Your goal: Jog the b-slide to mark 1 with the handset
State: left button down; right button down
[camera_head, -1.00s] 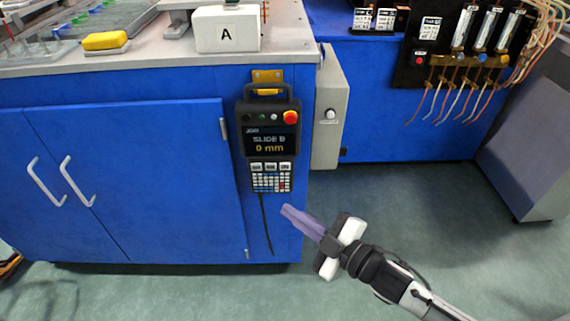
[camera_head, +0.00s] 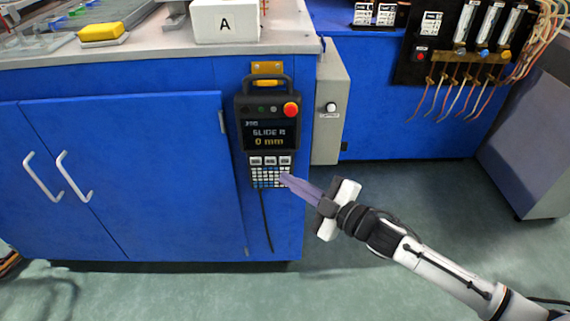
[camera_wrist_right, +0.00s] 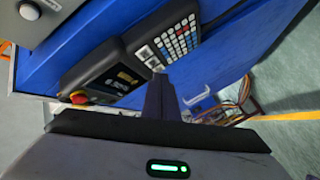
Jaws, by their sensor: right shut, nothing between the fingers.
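The handset (camera_head: 269,118) hangs upright on the blue cabinet front, with a red knob, a screen and a keypad (camera_head: 266,177). Its screen (camera_head: 269,137) shows 0 mm under a line that seems to read SLIDE A. My right gripper (camera_head: 286,180) is shut and empty, its purple fingertips at the right part of the keypad. I cannot tell whether they touch a key. In the right wrist view the shut fingers (camera_wrist_right: 160,82) point at the handset's keypad (camera_wrist_right: 175,40). My left gripper is out of view, and no b-slide or mark can be made out.
A white block marked A (camera_head: 225,22) and a yellow block (camera_head: 101,31) sit on the worktop above. A grey box (camera_head: 329,110) with a white knob is just right of the handset. A cable hangs below the handset. The floor in front is clear.

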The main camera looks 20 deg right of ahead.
aim_at(285, 160)
jog(key=shift+w+d, duration=0.2)
jog(key=shift+w, duration=0.45)
jog(key=shift+w+d, duration=0.15)
jog(key=shift+w, duration=0.45)
jog(key=shift+w, duration=0.1)
dwell(1.1)
jog(key=shift+w+d, duration=0.1)
jog(key=shift+w, duration=0.2)
jog(key=shift+w+d, duration=0.1)
jog(key=shift+w, duration=0.2)
dwell(2.4)
jog(key=shift+s, duration=0.15)
dwell(1.8)
jog(key=shift+s+a+p, duration=0.2)
jog(key=shift+s+p, duration=0.15)
jog(key=shift+s, duration=0.25)
